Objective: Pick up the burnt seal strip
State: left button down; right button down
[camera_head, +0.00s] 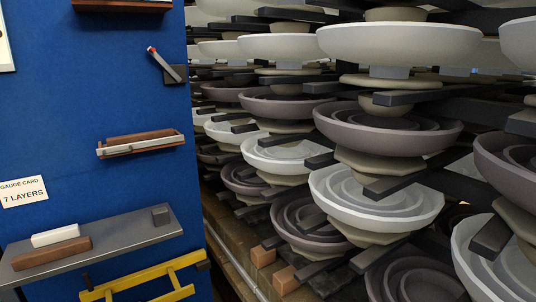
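I cannot tell for sure which thing is the burnt seal strip. A reddish-brown strip (140,138) lies in a narrow pale-edged holder (125,151) on the blue panel. A brown block (50,257) and a white block (55,236) lie side by side on a grey shelf (125,232) lower down. Dark flat bars (395,186) stick out between the stacked insulator discs on the right. Neither of my grippers is in view.
The blue panel (70,110) fills the left, with a gauge card reading "7 LAYERS" (24,191) and a red-tipped stick (160,60). A yellow frame (145,282) juts out at the bottom. Insulator stacks (377,203) crowd the right; a narrow gap separates them from the panel.

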aim_at(28, 260)
jog(key=u, duration=1.4)
